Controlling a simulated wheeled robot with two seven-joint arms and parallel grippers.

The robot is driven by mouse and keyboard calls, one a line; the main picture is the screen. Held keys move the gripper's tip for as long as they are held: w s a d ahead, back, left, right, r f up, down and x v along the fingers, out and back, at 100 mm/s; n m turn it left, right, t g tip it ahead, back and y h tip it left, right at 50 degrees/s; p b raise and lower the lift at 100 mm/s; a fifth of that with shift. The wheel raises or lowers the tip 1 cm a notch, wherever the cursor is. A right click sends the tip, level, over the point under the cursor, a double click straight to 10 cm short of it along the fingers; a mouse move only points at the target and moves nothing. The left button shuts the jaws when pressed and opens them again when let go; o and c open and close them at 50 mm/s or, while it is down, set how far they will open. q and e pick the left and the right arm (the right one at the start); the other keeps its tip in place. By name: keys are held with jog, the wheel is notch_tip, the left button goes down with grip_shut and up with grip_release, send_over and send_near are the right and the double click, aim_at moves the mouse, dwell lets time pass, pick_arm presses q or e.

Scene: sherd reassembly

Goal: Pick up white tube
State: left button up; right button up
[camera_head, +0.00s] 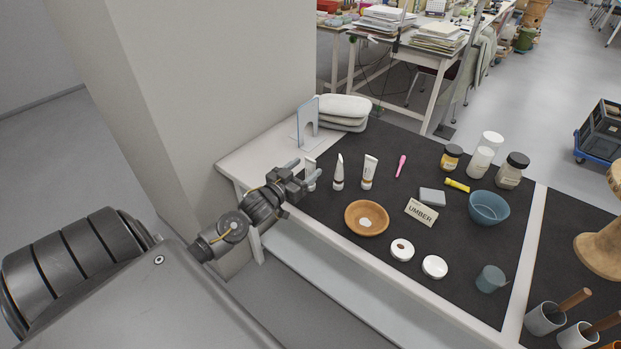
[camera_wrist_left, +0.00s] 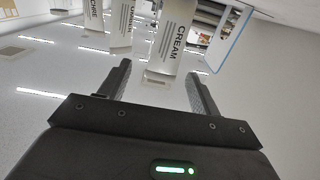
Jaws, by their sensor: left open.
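Three white tubes stand upright in a row on the dark mat in the head view: a left one (camera_head: 311,168), partly hidden by my gripper, a middle one (camera_head: 339,174) and a right one (camera_head: 369,172). My left gripper (camera_head: 305,169) is open at the left tube. In the left wrist view, the tube marked CREAM (camera_wrist_left: 177,38) appears in front of the gap between the open fingers (camera_wrist_left: 158,72). A second tube (camera_wrist_left: 122,27) and one whose label reads OCHRE (camera_wrist_left: 94,16) lie further left there. Whether the fingers touch the CREAM tube is unclear.
A blue-grey upright panel (camera_head: 308,121) and stacked pale pads (camera_head: 343,111) stand behind the gripper. A wooden dish (camera_head: 352,226), an UMBER sign (camera_head: 421,212) and a blue bowl (camera_head: 489,207) lie to the right. A wall corner is close on the left.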

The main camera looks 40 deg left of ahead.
aim_at(309, 164)
pick_arm(q)
jog(key=shift+w+r, duration=0.15)
jog(key=shift+w, duration=0.3)
jog(key=w, duration=0.2)
jog(key=w+p, duration=0.1)
jog(key=shift+w+a, duration=0.2)
jog(key=shift+w, duration=0.55)
pick_arm(e)
jog(key=shift+s+a+r, duration=0.1)
jog(key=shift+a+r, duration=0.15)
jog(key=shift+a, duration=0.2)
jog(key=shift+s+a+r, duration=0.1)
jog(key=shift+a+r, duration=0.1)
jog(key=shift+a, duration=0.25)
pick_arm(q)
jog(key=c, duration=1)
pick_arm(e)
jog(key=shift+d, duration=0.6)
